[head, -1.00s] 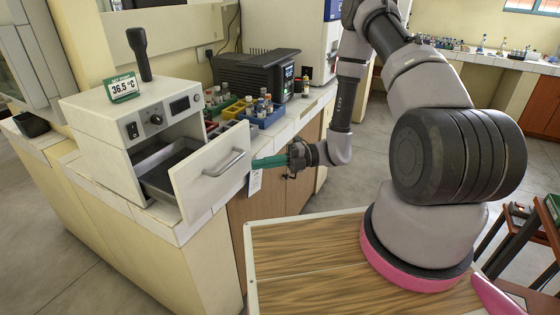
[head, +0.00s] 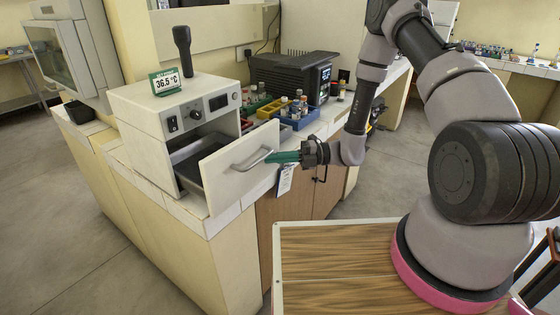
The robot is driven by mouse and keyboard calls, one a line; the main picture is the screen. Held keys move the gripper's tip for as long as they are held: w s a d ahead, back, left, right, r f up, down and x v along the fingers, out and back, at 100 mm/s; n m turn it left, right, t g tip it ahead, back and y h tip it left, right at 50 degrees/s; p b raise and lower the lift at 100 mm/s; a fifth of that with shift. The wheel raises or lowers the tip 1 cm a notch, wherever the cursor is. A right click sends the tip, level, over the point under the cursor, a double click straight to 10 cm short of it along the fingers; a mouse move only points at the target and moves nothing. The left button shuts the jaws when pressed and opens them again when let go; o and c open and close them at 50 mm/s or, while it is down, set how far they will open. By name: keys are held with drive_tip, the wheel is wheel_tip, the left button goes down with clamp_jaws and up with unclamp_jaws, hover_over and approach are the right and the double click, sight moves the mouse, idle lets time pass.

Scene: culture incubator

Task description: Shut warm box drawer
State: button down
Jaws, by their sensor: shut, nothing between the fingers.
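The warm box (head: 160,120) is a white box on the counter with a dial, a small display and a 36.5 °C sign on top. Its drawer (head: 222,178) is pulled out toward the right, and its dark inside shows behind the white front. The drawer has a grey bar handle (head: 254,159). My gripper (head: 272,157) has green fingers that are shut and empty. They point left at the drawer front, with the tips at or very near the right end of the handle. I cannot tell whether they touch it.
Colored racks with vials (head: 294,110) stand on the counter right of the warm box. A black device (head: 290,75) sits behind them. A dark handled tool (head: 183,50) stands upright on the box. A tag (head: 286,180) hangs below my gripper.

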drive_tip(key=w+a, duration=0.5)
drive_tip(key=a, duration=0.2)
drive_tip(key=w+a, duration=0.3)
drive_tip(key=a, duration=0.1)
drive_tip(key=shift+w+a, duration=0.1)
drive_tip(key=shift+w, duration=0.25)
drive_tip(key=shift+w+a+r, duration=0.1)
drive_tip(key=shift+w+a, duration=0.15)
drive_tip(key=shift+r, duration=0.1)
